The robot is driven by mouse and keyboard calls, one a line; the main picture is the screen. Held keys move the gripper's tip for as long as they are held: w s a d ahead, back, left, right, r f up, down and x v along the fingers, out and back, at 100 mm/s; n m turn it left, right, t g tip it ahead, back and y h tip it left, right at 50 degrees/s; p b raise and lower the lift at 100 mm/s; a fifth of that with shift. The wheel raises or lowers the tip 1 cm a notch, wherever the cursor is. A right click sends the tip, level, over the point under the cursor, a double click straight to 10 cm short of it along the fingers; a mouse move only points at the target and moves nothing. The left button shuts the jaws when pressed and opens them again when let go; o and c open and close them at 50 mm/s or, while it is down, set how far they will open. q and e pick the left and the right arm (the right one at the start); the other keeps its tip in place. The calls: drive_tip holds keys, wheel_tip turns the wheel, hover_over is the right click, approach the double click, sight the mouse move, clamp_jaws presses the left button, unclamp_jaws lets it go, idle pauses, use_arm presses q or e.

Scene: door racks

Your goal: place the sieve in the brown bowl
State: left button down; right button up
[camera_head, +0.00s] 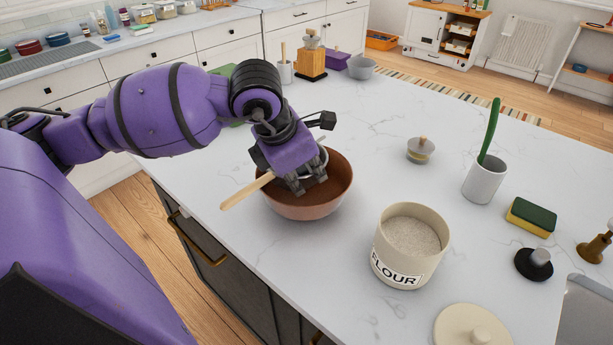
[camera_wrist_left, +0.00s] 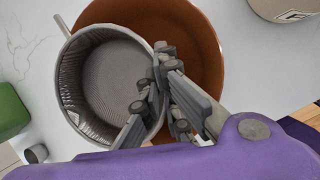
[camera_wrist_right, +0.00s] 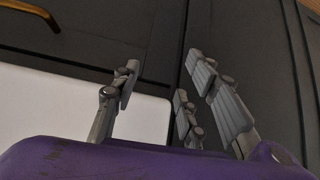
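The sieve has a grey mesh basket and a wooden handle (camera_head: 246,190). In the left wrist view its basket (camera_wrist_left: 112,82) covers part of the brown bowl (camera_wrist_left: 207,55) and reaches past one side of the rim. In the head view the brown bowl (camera_head: 305,206) stands on the white counter. The fingers hide much of the basket. My right gripper (camera_wrist_right: 155,95) is open and empty beside dark cabinet fronts.
A flour canister (camera_head: 388,262) stands right of the bowl, its lid (camera_head: 470,328) nearer the front. Farther right are a white cup (camera_head: 484,182), a sponge (camera_head: 531,217) and a small lidded jar (camera_head: 420,151). The counter behind the bowl is mostly clear.

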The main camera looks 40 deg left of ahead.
use_arm(q)
drive_tip(key=shift+a+f, duration=0.1)
drive_tip(key=shift+f, duration=0.5)
drive_tip(key=c, duration=2)
unclamp_jaws()
drive_tip(key=shift+r, duration=0.1)
use_arm(e)
drive_tip(key=shift+s+d+f, duration=0.1)
drive_tip(key=shift+s+f, duration=0.5)
drive_tip(key=shift+f, duration=0.05)
use_arm(q)
drive_tip(key=shift+r, duration=0.2)
drive_tip(key=p+v, duration=0.2)
drive_tip(key=v, duration=1)
drive_tip(key=shift+r, duration=0.35)
use_arm(e)
drive_tip(key=r, duration=0.1)
drive_tip(key=w+r, duration=0.1)
drive_tip(key=shift+r, duration=0.3)
use_arm(q)
drive_tip(key=shift+w, duration=0.1)
